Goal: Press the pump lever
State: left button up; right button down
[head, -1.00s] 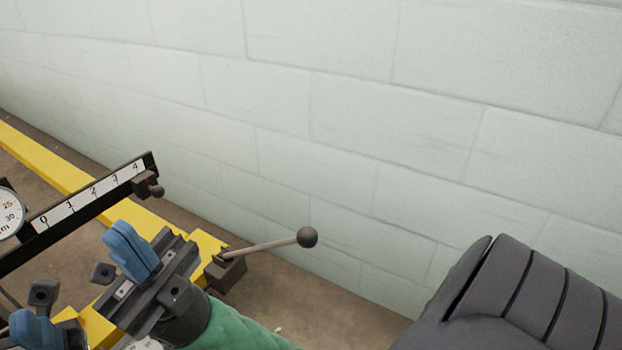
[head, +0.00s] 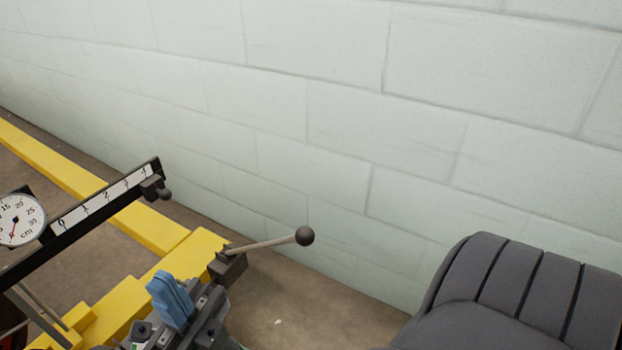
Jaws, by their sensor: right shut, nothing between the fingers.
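The pump lever (head: 262,244) is a thin light rod with a dark ball knob (head: 304,236) at its right end. It rises slightly to the right from a dark block (head: 228,265) on the yellow frame. My right gripper (head: 172,298) is at the bottom of the head view, left of and below the lever in the picture. Its blue fingers are together with nothing between them. It appears apart from the rod and knob. My left gripper is not in view.
A round dial gauge (head: 20,218) and a black-edged scale bar (head: 103,197) stand at the left. A small dark slider (head: 155,188) sits at the scale's upper end. A yellow beam (head: 70,170) runs along the floor. A pale block wall (head: 330,120) is behind. Space around the knob looks clear.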

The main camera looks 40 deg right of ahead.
aim_at(305, 236)
jog(key=k+j+z, duration=0.2)
jog(key=z, duration=0.25)
jog(key=k+j+z, duration=0.2)
jog(key=z, duration=0.2)
jog(key=k+z, duration=0.3)
jog(key=z, duration=0.15)
